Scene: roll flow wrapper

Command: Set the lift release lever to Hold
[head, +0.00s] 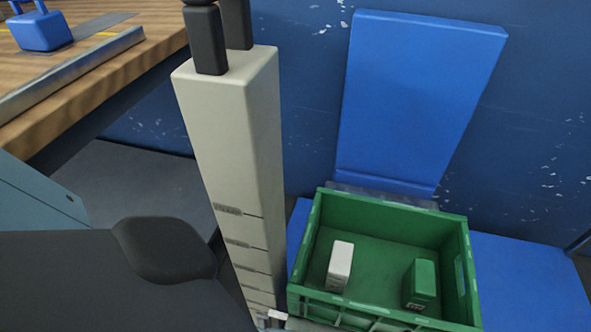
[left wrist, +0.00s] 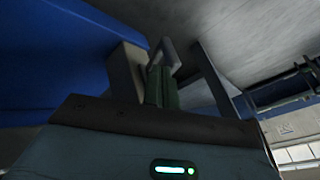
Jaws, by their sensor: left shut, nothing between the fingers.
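In the left wrist view, my left gripper (left wrist: 157,72) points away from its teal housing, its slim dark fingers together and empty. A pale grey bent bar (left wrist: 168,55) shows just behind the fingertips; I cannot tell whether it is the lift release lever or whether they touch. A beige post (left wrist: 127,62) stands to the left of the fingers. In the head view, a tall cream post (head: 232,130) has dark marks down its front and black upright bars (head: 207,42) at its top. No Hold label is readable. My right gripper is not in view.
A green crate (head: 388,206) holds a white block (head: 340,266) and a green block (head: 421,281). A blue panel (head: 415,100) rises behind it. A wooden bench (head: 100,62) with a metal edge strip and a blue weight-like object (head: 41,31) is at upper left.

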